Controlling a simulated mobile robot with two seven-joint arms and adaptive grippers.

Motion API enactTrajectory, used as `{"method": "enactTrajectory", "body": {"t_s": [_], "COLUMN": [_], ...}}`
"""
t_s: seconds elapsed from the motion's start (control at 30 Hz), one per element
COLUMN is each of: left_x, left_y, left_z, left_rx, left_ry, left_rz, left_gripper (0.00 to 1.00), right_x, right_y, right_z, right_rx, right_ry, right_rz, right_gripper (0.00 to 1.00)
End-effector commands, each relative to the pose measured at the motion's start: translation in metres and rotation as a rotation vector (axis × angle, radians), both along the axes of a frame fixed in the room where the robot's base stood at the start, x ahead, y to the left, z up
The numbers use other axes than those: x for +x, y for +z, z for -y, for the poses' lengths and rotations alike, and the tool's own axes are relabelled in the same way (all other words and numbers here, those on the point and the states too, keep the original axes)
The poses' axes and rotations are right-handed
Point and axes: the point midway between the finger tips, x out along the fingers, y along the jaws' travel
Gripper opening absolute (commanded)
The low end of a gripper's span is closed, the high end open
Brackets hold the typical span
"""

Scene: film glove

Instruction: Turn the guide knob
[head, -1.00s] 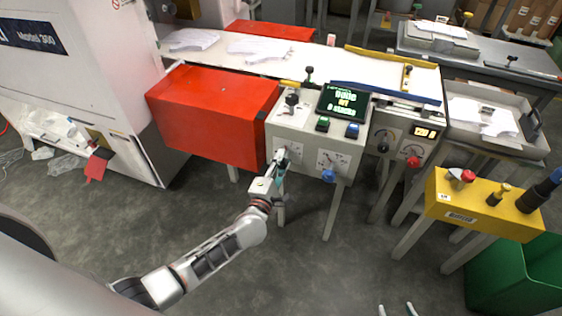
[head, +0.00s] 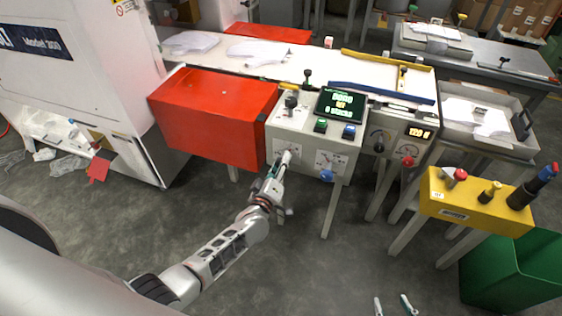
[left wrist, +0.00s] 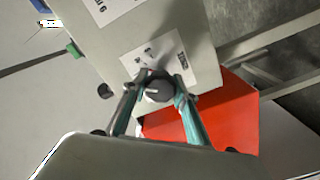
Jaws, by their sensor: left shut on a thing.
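The guide knob (left wrist: 159,86) is a dark round knob with a pale pointer mark, in the left wrist view on the white dial label of the grey control box (head: 300,115). I cannot read the label's words. My left gripper (left wrist: 151,90) has a fingertip on each side of the knob and is shut on it. In the head view my left gripper (head: 286,157) is at the lower left of the box's front and hides the knob. My right gripper (head: 392,304) shows only its fingertips at the bottom edge, apart and empty.
A blue knob (head: 326,175) sits right of my left gripper on the same front. The box top has a lit screen (head: 340,103), green and blue buttons and a black lever. A red cover (head: 215,112) stands left; a yellow button box (head: 478,203) stands right.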

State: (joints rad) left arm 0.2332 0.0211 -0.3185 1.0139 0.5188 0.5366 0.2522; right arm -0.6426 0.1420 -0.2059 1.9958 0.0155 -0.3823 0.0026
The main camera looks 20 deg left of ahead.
Motion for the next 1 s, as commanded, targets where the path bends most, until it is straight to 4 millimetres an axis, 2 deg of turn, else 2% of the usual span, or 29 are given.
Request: {"method": "enactTrajectory", "body": {"t_s": [0.6,1.0], "left_x": [0.0003,0.0002], "left_y": [0.0016,0.0012], "left_z": [0.0021,0.0026], "left_rx": [0.571,0.813], "left_ry": [-0.001,-0.001], "left_rz": [0.020,0.029], "left_gripper": [0.06,0.06], "right_x": [0.0016,0.0014], "right_y": [0.0075,0.0084], "right_z": [-0.0025,-0.0028], "right_rx": [0.012,0.013], "right_ry": [-0.003,-0.003], "right_rz": [0.003,0.002], "right_gripper": [0.40,0.40]}}
